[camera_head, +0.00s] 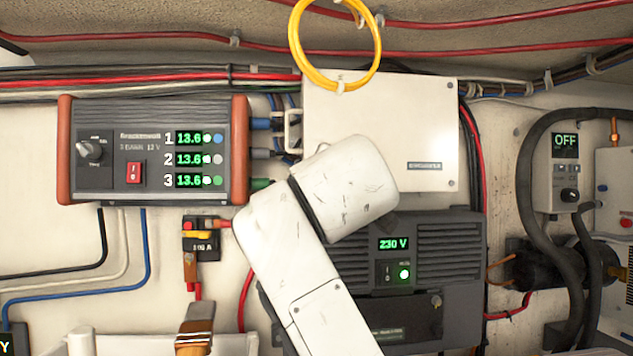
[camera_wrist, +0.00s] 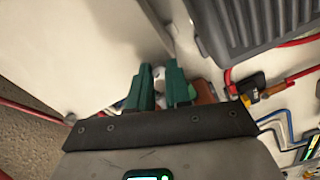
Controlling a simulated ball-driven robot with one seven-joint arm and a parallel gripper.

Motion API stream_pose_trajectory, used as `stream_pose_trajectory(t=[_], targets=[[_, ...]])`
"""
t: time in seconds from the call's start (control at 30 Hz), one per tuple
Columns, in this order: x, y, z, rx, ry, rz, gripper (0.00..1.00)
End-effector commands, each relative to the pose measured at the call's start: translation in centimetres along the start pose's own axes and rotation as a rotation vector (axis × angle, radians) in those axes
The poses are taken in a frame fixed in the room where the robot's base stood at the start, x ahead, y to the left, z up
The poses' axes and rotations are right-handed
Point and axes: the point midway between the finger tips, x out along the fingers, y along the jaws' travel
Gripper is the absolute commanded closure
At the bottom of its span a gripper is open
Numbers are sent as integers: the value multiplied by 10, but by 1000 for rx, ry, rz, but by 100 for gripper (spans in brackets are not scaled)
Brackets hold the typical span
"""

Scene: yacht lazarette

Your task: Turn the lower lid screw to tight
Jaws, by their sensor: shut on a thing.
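In the wrist view the two green fingers of my gripper (camera_wrist: 159,69) are close together around a small pale round piece (camera_wrist: 158,75), which appears to be the lower lid screw. Only a bit of it shows between the fingers, so how far it is turned cannot be told. My gripper is hidden in the head view.
The orange-ended charger (camera_head: 150,188) and its cable plugs are left of the box. The dark 230 V unit (camera_head: 450,262) is below, partly behind my arm. A yellow cable coil (camera_head: 335,83) hangs over the box's top. A fuse holder (camera_head: 201,243) is below the charger.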

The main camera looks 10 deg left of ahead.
Motion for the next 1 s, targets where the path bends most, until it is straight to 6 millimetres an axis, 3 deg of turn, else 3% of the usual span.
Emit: stream_pose_trajectory(t=[0.5,1.0], targets=[[1,-3,1,351,-4,-5,100],[1,-3,2,422,-4,-5,100]])
